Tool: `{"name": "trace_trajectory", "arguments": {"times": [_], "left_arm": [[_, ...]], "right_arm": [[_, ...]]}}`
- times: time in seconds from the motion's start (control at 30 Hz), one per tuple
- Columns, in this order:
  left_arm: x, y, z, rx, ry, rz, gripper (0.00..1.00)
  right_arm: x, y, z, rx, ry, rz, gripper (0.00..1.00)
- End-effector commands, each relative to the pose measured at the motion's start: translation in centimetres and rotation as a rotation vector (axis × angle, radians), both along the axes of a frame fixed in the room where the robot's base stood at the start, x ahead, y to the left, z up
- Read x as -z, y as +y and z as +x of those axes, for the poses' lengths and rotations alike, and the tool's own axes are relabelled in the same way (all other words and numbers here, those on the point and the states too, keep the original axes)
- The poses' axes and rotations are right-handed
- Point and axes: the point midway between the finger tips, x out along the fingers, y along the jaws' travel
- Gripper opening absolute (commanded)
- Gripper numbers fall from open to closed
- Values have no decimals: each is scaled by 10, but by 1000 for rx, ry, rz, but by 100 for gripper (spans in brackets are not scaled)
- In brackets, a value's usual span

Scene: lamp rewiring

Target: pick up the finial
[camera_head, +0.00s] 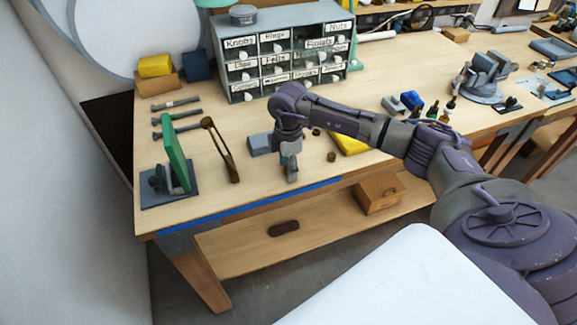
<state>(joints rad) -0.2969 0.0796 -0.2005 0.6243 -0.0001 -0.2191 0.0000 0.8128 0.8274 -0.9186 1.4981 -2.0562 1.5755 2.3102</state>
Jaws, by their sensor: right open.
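My right gripper (291,172) points down over the front part of the wooden workbench (245,110), near its front edge. Its fingers look narrow at this size, and I see nothing held between them. A small brown knob-like piece (331,157) stands on the bench to the right of the gripper; it may be the finial, but it is too small to tell. Another small dark piece (316,132) lies behind it, close to my arm. My left gripper is not in view.
A grey drawer cabinet (283,55) with labelled drawers, one reading like "Finials", stands at the back. A blue-grey block (260,144) is beside my wrist. A yellow item (350,143) lies partly under my arm. A green upright panel (178,153) stands at left.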

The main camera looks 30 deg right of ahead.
Motion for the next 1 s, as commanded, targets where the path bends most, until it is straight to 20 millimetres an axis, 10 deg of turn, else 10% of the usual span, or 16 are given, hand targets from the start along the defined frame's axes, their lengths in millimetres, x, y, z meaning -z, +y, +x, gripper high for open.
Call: {"name": "trace_trajectory", "arguments": {"times": [0.17, 0.47, 1.0], "left_arm": [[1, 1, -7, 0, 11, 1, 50], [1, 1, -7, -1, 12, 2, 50], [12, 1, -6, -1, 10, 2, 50]], "right_arm": [[0, 0, 0, 0, 0, 0, 52], [0, 0, 0, 0, 0, 0, 3], [-19, -1, 1, 0, -5, -1, 3]]}}
